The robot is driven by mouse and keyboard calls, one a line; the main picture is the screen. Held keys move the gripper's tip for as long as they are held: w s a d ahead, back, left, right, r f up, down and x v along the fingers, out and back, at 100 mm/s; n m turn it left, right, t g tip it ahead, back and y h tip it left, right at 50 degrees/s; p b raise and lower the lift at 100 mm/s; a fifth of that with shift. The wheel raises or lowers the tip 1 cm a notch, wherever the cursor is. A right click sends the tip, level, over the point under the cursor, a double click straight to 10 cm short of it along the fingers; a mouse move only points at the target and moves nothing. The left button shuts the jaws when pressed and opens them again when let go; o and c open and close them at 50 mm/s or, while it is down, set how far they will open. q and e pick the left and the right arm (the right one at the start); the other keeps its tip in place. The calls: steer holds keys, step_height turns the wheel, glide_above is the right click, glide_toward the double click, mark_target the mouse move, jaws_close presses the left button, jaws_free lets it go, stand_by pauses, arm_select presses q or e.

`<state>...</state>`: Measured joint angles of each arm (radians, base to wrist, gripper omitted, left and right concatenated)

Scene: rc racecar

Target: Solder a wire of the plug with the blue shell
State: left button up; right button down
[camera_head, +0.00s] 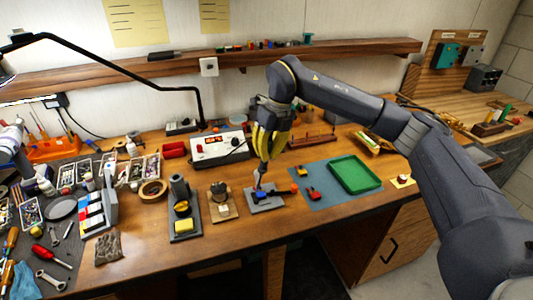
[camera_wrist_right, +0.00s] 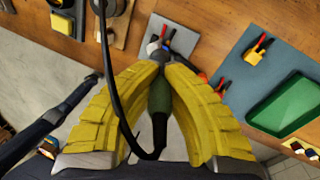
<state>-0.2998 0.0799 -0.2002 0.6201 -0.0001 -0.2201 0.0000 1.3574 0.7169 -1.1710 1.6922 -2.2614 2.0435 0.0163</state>
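My right gripper (camera_head: 265,150) is shut on the soldering iron, whose green handle (camera_wrist_right: 160,92) shows between the yellow fingers in the right wrist view. The iron points down, its tip end (camera_head: 258,182) just above or at a small grey plate (camera_head: 272,206). A blue plug part (camera_head: 262,195) sits on this plate, with an orange part (camera_head: 293,188) near its right edge. Whether the tip touches the plug or a wire is too small to tell. In the wrist view the fingers and iron hide part of the plate (camera_wrist_right: 184,42). My left gripper is not in view.
The iron's black cord (camera_wrist_right: 117,90) loops past the fingers. A blue-grey mat (camera_head: 335,200) with red-and-yellow connectors (camera_head: 313,194) and a green tray (camera_head: 355,174) lies to the right. An iron stand (camera_head: 183,208), wooden block (camera_head: 222,204) and soldering station (camera_head: 217,146) stand to the left and behind.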

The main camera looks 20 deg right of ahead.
steer(key=shift+r, duration=0.1)
steer(key=shift+a+v, duration=0.2)
steer(key=shift+v, duration=0.75)
steer(key=shift+a+v, duration=0.2)
steer(key=shift+v, duration=0.75)
steer(key=shift+a+v, duration=0.25)
steer(key=shift+v, duration=0.7)
steer(key=shift+r, duration=0.1)
steer(key=shift+a, duration=0.1)
